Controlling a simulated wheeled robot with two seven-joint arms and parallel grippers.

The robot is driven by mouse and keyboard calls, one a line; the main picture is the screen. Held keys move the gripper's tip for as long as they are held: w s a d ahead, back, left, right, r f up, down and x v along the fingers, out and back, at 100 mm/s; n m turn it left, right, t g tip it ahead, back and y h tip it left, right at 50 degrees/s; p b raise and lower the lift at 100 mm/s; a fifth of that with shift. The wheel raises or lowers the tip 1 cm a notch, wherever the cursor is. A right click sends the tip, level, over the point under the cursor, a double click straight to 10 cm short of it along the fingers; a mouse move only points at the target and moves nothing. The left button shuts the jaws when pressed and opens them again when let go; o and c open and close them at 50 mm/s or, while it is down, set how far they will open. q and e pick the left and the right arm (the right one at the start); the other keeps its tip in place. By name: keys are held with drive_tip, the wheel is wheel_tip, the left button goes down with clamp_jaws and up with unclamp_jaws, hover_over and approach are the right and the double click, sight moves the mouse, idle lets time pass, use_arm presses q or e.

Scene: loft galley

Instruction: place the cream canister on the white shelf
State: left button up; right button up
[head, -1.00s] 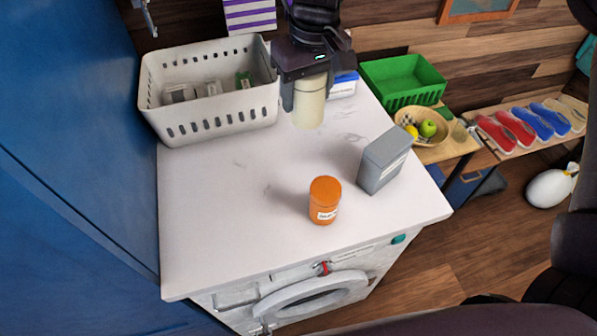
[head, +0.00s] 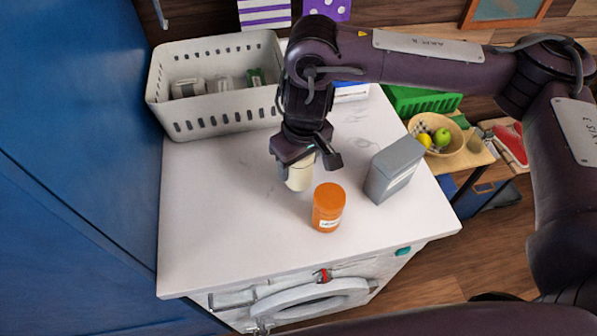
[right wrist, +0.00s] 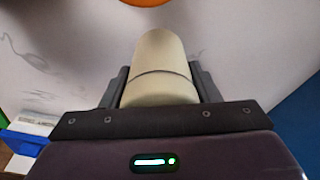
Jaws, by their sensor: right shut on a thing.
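The cream canister (head: 299,178) is held upright or nearly so in my right gripper (head: 296,163), just behind and left of an orange canister in the head view. In the right wrist view the cream canister (right wrist: 160,52) sits between the two fingers of the right gripper (right wrist: 160,85), which are shut on it. The white shelf (head: 225,220) appears to be the white marbled top above a washing machine. The canister is over this top; I cannot tell if its base touches. My left gripper is not in view.
An orange canister (head: 328,208) and a grey box (head: 395,168) stand close by on the top. A white perforated basket (head: 220,112) with items is at the back left. A blue-and-white box (head: 352,92) is behind. The front left of the top is clear.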

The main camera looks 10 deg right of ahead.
sight(298, 174)
drive_tip(key=shift+f, duration=1.85)
drive_tip(key=shift+s+f+b, duration=0.1)
drive_tip(key=shift+f+b, duration=0.05)
drive_tip(key=shift+b, duration=0.15)
drive_tip(key=o, duration=1.1)
